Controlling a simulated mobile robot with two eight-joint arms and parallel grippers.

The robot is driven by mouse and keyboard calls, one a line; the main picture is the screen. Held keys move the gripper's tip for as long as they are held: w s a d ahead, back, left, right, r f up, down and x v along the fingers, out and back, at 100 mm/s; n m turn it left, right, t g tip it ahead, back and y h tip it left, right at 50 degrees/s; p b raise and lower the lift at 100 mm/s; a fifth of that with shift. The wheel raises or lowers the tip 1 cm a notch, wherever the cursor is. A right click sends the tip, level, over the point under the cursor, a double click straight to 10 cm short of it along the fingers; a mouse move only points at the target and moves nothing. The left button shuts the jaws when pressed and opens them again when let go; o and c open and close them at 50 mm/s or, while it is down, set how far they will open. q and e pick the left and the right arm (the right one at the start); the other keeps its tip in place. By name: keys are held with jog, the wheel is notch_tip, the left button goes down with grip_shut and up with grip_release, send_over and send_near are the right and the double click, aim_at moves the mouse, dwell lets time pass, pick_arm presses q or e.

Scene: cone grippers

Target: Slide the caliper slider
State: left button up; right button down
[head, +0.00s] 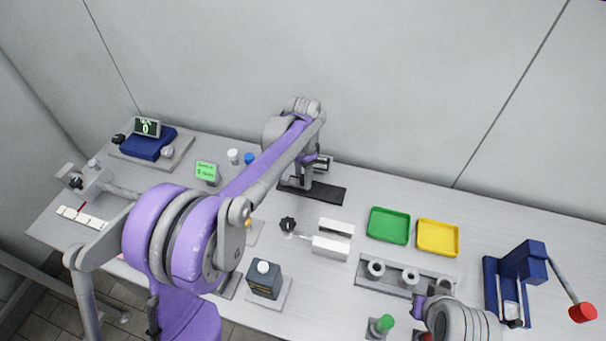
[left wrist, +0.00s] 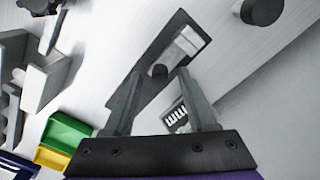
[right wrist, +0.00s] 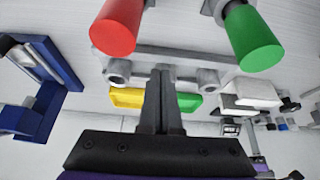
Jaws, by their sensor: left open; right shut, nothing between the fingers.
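A long black base plate (head: 328,193), which looks like the caliper's, lies at the back middle of the table in the head view. In the left wrist view the black plate (left wrist: 148,88) carries a silver block (left wrist: 184,46) and a dark round knob (left wrist: 158,74). My left gripper (head: 308,176) is open above it; in the left wrist view its fingers (left wrist: 158,76) lie either side of the knob, contact unclear. A small panel with a pale striped face (left wrist: 177,118) is partly hidden by a finger. My right gripper (right wrist: 163,72) is shut and empty near the front right.
A grey block vise (head: 333,240), green tray (head: 389,225) and yellow tray (head: 438,238) lie right of the plate. A blue lever press (head: 522,265) stands far right. Red (right wrist: 117,25) and green (right wrist: 254,38) cylinders are close to my right gripper. My left arm hides the table's left middle.

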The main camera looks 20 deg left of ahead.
pick_arm(q)
grip_shut()
dwell(1.3)
